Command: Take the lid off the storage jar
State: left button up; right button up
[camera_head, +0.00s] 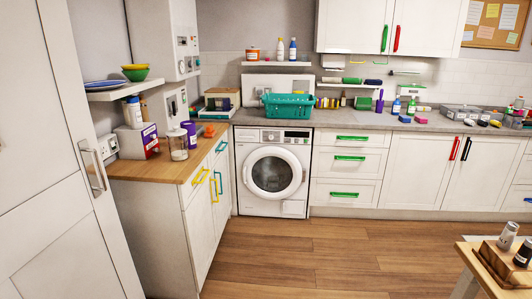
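A small clear jar with pale contents (179,150) stands upright on the wooden counter at the left. A pale lid seems to sit on its top, though it is too small to be sure. A purple container (189,134) stands just behind it to the right. Neither of my grippers is in view, so nothing shows near the jar.
The wooden counter (150,169) has bare room in front of the jar. A white box-like appliance (130,141) stands to the jar's left. A shelf (125,92) with bowls hangs above. The wood floor (290,250) is clear; a table (475,262) with shakers is at lower right.

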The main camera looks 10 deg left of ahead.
aim_at(175, 131)
jog(key=i, duration=0.85)
jog(key=i+l+u, duration=0.15)
jog(key=i, duration=0.65)
jog(key=i+u, duration=0.4)
jog(key=i+l+u, duration=0.15)
jog(key=u, duration=0.2)
jog(key=i+l+u, duration=0.2)
jog(key=i+u, duration=0.2)
jog(key=i+l+u, duration=0.2)
jog(key=u, duration=0.2)
